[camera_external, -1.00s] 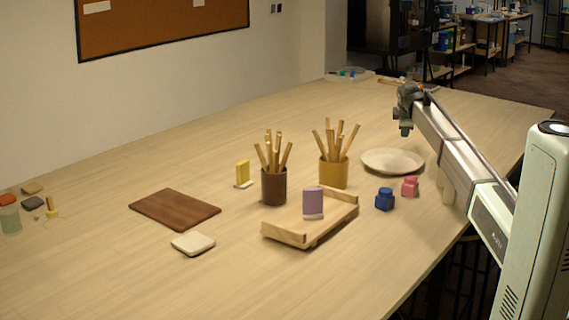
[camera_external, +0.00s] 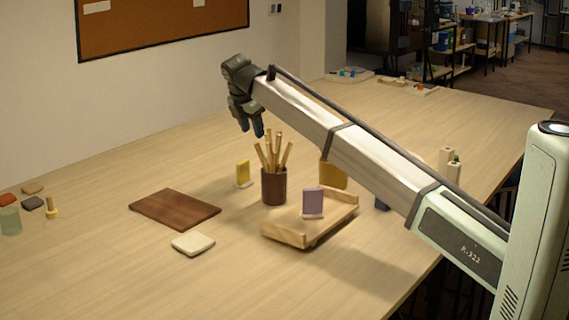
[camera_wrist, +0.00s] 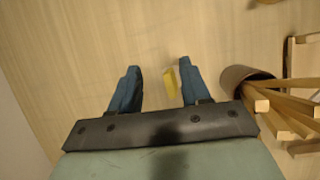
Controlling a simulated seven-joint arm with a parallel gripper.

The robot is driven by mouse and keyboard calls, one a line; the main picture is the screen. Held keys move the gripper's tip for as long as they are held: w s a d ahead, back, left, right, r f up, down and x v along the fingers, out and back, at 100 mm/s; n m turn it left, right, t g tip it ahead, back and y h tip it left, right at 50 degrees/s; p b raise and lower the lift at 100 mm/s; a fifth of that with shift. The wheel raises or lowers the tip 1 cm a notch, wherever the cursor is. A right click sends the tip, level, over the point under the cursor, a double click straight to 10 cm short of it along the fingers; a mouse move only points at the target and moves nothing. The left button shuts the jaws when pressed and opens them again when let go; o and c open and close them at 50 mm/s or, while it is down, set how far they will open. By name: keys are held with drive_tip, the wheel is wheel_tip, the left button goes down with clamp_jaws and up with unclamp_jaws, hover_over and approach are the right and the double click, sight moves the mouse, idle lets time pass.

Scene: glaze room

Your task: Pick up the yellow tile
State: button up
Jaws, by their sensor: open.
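The yellow tile (camera_external: 243,172) stands upright in a small pale holder on the table, left of the brown cup of sticks. My gripper (camera_external: 252,133) is open and empty, above the table and over the tile's area, pointing down. In the wrist view my gripper (camera_wrist: 158,68) has its fingers spread apart. The tile's lower part is hard to make out there.
The brown cup (camera_external: 273,187) with wooden sticks stands close right of the tile; it also shows in the wrist view (camera_wrist: 236,76). A wooden tray (camera_external: 290,232) bears a purple tile (camera_external: 313,201). A brown board (camera_external: 175,208) and cream tile (camera_external: 193,243) lie to the left and front.

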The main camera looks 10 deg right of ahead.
drive_tip(key=n, duration=0.2)
approach(242, 162)
wheel_tip(242, 162, up, 3)
drive_tip(key=a, duration=0.1)
drive_tip(key=shift+g, duration=0.3)
drive_tip(key=x, duration=0.8)
drive_tip(key=shift+f, duration=0.3)
drive_tip(key=shift+s+d+x, duration=0.1)
drive_tip(key=shift+x, duration=1.25)
drive_tip(key=shift+s+d+x, duration=0.1)
drive_tip(key=shift+x, duration=1.25)
clamp_jaws()
